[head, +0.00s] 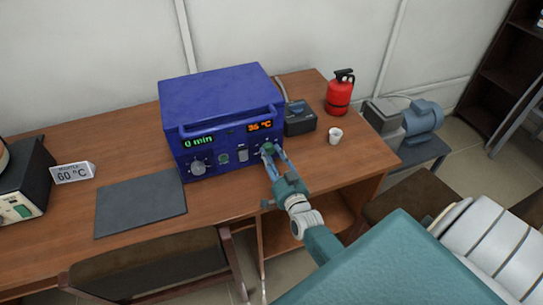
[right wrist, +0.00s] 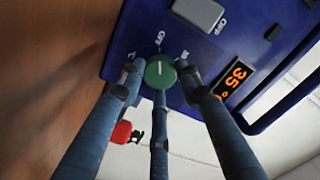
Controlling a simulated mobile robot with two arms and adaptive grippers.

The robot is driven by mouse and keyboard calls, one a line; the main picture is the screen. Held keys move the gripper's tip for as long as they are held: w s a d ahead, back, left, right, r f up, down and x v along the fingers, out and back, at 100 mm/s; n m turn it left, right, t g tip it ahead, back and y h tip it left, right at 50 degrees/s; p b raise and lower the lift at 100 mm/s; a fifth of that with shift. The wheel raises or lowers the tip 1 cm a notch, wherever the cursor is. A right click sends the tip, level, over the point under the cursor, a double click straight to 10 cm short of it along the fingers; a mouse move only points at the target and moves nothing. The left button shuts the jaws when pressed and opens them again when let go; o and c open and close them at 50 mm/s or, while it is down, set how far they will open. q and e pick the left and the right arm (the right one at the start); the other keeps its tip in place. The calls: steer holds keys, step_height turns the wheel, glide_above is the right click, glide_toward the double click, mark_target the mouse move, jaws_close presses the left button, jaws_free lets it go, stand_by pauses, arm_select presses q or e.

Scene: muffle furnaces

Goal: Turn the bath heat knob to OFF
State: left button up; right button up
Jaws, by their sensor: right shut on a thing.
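The blue bath unit (head: 222,92) stands on the desk, with a green time display reading 0 min and an orange temperature display (right wrist: 235,78) that seems to read 35 °C. Its green heat knob (right wrist: 159,72) is at the lower right of the front panel; it also shows in the head view (head: 268,147). The knob's white mark runs roughly up-down in the right wrist view, in line with lettering that seems to read OFF. My right gripper (head: 272,154) is shut on the knob, its fingers around the rim. My left gripper is out of view.
A dark box (head: 299,119), white cup (head: 335,135) and red extinguisher (head: 339,94) stand to the right. A grey mat (head: 140,202) and a 60 °C card (head: 73,173) lie left. A chair (head: 148,267) stands in front.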

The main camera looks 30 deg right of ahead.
steer(key=shift+d+r, duration=0.15)
steer(key=shift+r, duration=0.1)
steer(key=o, duration=1.2)
steer(key=shift+c, duration=0.2)
steer(key=shift+f, duration=0.1)
steer(key=shift+s, duration=0.1)
steer(key=shift+s+f, duration=0.15)
steer(key=shift+s, duration=0.2)
steer(key=v, duration=1.1)
steer(key=shift+s+r, duration=0.1)
steer(key=shift+r, duration=0.1)
